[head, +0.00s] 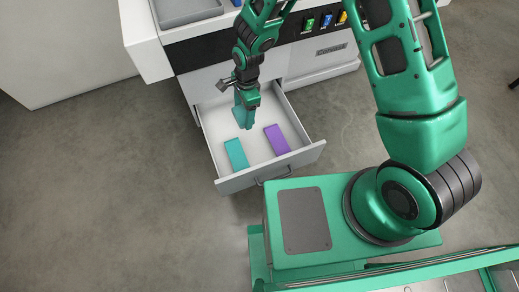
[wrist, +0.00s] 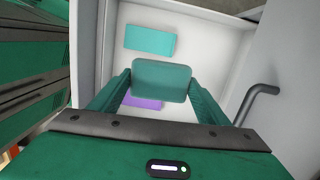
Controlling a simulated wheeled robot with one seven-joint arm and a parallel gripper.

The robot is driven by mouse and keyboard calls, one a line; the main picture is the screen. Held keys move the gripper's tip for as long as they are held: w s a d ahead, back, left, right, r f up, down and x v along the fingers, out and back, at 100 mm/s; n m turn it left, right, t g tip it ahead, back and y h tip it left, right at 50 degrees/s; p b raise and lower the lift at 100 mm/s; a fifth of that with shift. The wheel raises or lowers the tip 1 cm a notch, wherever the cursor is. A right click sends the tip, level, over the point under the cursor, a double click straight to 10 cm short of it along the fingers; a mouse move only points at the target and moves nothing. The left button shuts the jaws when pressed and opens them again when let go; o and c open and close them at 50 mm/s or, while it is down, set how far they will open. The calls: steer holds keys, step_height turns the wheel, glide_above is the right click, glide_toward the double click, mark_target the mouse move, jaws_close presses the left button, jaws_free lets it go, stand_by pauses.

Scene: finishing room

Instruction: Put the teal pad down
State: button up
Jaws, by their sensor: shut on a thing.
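My gripper (head: 246,97) is shut on a dark teal pad (wrist: 162,80), which sits between the two fingers in the wrist view. In the head view the held pad (head: 242,115) hangs below the fingers over the back part of the open drawer (head: 252,182). It seems to be above the drawer floor; the exact gap is hard to tell. A lighter turquoise pad (head: 237,153) lies flat in the drawer at the left. A purple pad (head: 276,139) lies to its right, and in the wrist view it is partly hidden behind the held pad.
The drawer's front handle (wrist: 257,98) sticks out toward my base. The white cabinet (head: 148,48) carries a grey tray (head: 186,10) on top. Bare drawer floor shows between and behind the two lying pads.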

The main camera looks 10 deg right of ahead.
glide_above(258, 150)
step_height(258, 150, down, 11)
steer(key=shift+m, duration=0.3)
step_height(258, 150, down, 5)
steer(key=shift+d+r, duration=0.15)
steer(key=shift+r, duration=0.05)
steer(key=shift+f, duration=2.6)
steer(key=shift+w, duration=0.1)
steer(key=o, duration=1)
step_height(258, 150, up, 12)
steer(key=d, duration=0.1)
steer(key=shift+w+d, duration=0.2)
